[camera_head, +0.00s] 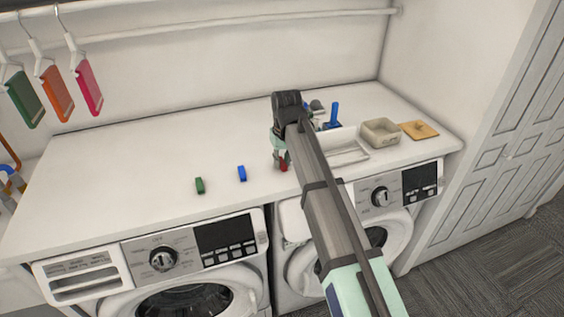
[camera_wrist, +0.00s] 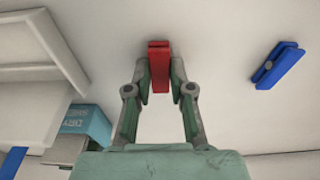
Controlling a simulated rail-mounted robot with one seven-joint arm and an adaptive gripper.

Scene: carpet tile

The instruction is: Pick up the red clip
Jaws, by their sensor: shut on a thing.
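The red clip (camera_wrist: 159,66) is a small block between my two fingertips in the wrist view. My gripper (camera_wrist: 159,80) is shut on it, with one finger on each side. In the head view the red clip (camera_head: 283,167) shows at the lower end of my gripper (camera_head: 281,158), at the white countertop. My arm hides part of the gripper there. I cannot tell whether the clip still touches the counter.
A blue clip (camera_head: 242,173) and a green clip (camera_head: 200,185) stand left on the countertop (camera_head: 110,170). A white tray (camera_head: 345,153), a beige box (camera_head: 381,132) and a yellow-brown board (camera_head: 419,130) lie right. Two washing machines sit below the counter.

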